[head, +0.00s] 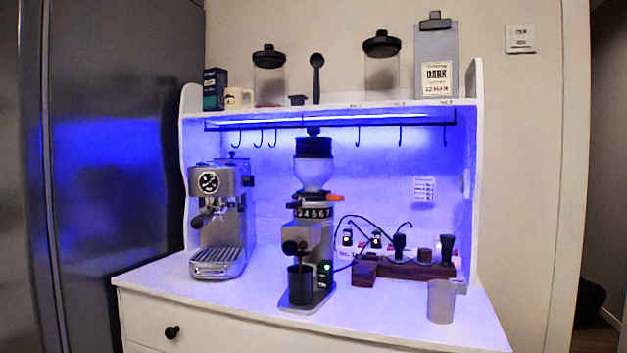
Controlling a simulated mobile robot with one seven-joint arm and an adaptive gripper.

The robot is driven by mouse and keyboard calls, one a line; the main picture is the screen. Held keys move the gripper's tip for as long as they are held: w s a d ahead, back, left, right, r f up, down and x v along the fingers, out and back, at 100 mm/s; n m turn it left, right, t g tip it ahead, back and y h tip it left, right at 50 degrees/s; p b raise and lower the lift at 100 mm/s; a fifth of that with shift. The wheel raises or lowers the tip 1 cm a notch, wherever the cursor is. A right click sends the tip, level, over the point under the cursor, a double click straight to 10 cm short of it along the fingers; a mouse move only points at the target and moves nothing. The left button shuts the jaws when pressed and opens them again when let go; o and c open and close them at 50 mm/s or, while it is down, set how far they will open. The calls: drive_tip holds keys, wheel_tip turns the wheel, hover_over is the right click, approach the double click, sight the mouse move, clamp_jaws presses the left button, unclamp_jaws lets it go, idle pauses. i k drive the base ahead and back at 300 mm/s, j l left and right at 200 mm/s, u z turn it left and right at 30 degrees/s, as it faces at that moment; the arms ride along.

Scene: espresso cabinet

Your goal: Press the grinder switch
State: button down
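The coffee grinder (313,237) stands upright in the middle of the white cabinet top, with a clear hopper, a black lid and a numbered dial ring. A small switch (325,274) with a green glow sits low on the right side of its body. A dark cup (300,284) stands under the grinder's spout, just left of the switch. Nothing covers the switch from this view, but it is too small to tell its position. My gripper is not in view.
An espresso machine (217,219) stands to the left. A wooden holder (408,270) with tamping tools, plugs and cables lies to the right, and a clear cup (441,300) is near the front right. The counter in front of the grinder's right side is clear.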

sight(323, 276)
drive_tip(key=i+j, duration=0.1)
drive_tip(key=j, duration=0.3)
drive_tip(key=i+j, duration=0.1)
drive_tip(key=j, duration=0.3)
drive_tip(key=i+j, duration=0.1)
drive_tip(key=j, duration=0.35)
drive_tip(key=l+z, duration=0.05)
